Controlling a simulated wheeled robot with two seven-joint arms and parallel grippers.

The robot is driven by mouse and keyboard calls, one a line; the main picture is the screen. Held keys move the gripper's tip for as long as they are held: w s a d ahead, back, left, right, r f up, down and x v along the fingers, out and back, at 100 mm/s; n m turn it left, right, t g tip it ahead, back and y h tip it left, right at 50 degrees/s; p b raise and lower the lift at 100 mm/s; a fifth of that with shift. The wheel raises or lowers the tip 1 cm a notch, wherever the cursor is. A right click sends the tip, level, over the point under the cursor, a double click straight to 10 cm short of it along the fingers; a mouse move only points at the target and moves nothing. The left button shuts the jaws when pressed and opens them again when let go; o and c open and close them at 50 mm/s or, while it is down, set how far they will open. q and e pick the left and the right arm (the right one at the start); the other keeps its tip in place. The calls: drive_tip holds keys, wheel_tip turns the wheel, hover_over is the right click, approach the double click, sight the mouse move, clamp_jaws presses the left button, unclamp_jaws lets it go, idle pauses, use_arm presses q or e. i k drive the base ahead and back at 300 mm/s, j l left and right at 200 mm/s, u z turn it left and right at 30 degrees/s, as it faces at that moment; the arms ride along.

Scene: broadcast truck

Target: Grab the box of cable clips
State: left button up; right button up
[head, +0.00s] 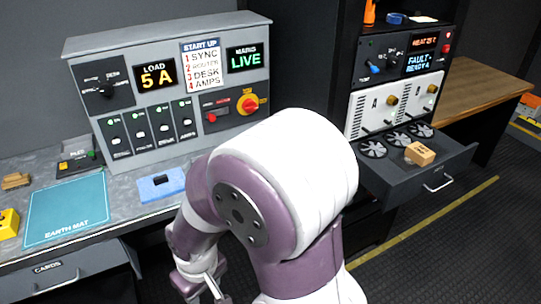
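A small tan box (420,153) with a dark mark on top sits in the open dark drawer (437,178) at the right, near the drawer's left back part. It looks like the box of cable clips, but its label is too small to read. One arm of mine, apparently the right, rises from the bottom centre and bends down to the left. Its gripper (212,288) is low in front of the bench, far left of the box, partly cut off by the bottom edge. Its opening cannot be made out. My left gripper is not in view.
The left bench holds a teal earth mat (66,208), a blue block (161,184) and a control panel (165,80). A wooden counter (480,100) stands behind the drawer. Floor right of it is clear.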

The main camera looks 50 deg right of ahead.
sight(418, 153)
drive_tip(key=k+l+z, duration=0.1)
drive_tip(key=z, duration=2.55)
